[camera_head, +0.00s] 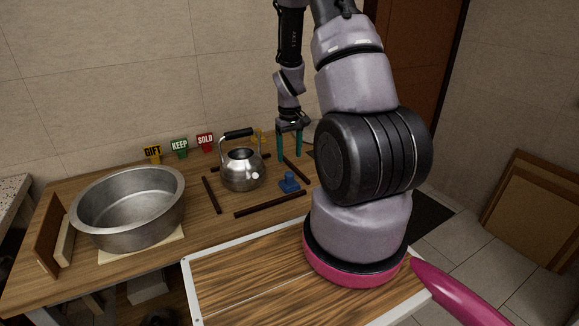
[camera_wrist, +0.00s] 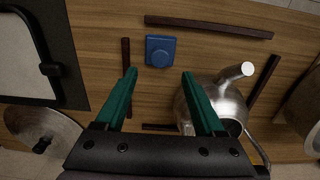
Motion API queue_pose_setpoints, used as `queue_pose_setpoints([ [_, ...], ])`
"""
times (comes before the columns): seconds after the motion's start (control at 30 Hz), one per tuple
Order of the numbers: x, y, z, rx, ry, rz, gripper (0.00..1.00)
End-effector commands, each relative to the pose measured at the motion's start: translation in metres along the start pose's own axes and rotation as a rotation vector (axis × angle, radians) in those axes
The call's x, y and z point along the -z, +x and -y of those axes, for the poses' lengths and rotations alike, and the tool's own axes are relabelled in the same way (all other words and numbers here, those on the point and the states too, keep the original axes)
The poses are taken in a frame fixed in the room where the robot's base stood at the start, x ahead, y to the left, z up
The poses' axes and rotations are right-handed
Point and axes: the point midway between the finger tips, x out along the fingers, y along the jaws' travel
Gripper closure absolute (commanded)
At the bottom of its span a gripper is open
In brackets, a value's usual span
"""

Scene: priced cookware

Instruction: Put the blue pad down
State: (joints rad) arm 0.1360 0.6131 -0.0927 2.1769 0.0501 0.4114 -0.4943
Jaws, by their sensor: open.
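The blue pad (camera_head: 289,184) is a small square with a raised middle, lying on the wooden table inside an outline of dark strips. In the wrist view the blue pad (camera_wrist: 160,50) lies just beyond my fingertips, near a corner where two strips come close. My gripper (camera_head: 289,155) has green fingers, spread apart and empty, above the table behind the pad. In the wrist view my gripper (camera_wrist: 159,73) shows nothing held between its fingers. A steel kettle (camera_head: 241,171) stands inside the same outline, left of the pad; its body (camera_wrist: 225,95) is beside and partly behind the right finger.
A large steel pot (camera_head: 130,208) stands at the table's left on a pale board. Yellow GIFT (camera_head: 153,154), green KEEP (camera_head: 179,148) and red SOLD (camera_head: 205,142) signs stand along the back. A dark strip (camera_head: 270,203) lies in front of the pad. A white-edged wooden surface (camera_head: 235,285) is nearest.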

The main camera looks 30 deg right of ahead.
Motion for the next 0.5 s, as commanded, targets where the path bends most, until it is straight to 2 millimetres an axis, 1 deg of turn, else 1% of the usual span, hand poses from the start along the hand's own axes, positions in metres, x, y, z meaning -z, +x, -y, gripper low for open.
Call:
queue_pose_setpoints([
  [0.03, 0.001, -0.009, 0.0, 0.0, 0.0, -0.003, 0.29],
  [0.1, 0.001, -0.018, 0.0, 0.0, -0.001, -0.002, 0.29],
  [0.2, 0.0, -0.025, 0.0, 0.0, 0.0, 0.0, 0.29],
  [0.37, 0.0, -0.031, 0.001, 0.001, 0.001, -0.001, 0.29],
  [0.4, 0.001, -0.034, 0.001, 0.001, 0.004, -0.006, 0.29],
  [0.47, 0.002, -0.045, 0.004, 0.003, 0.012, -0.022, 0.29],
  [0.5, 0.002, -0.057, 0.008, 0.005, 0.021, -0.037, 0.29],
])
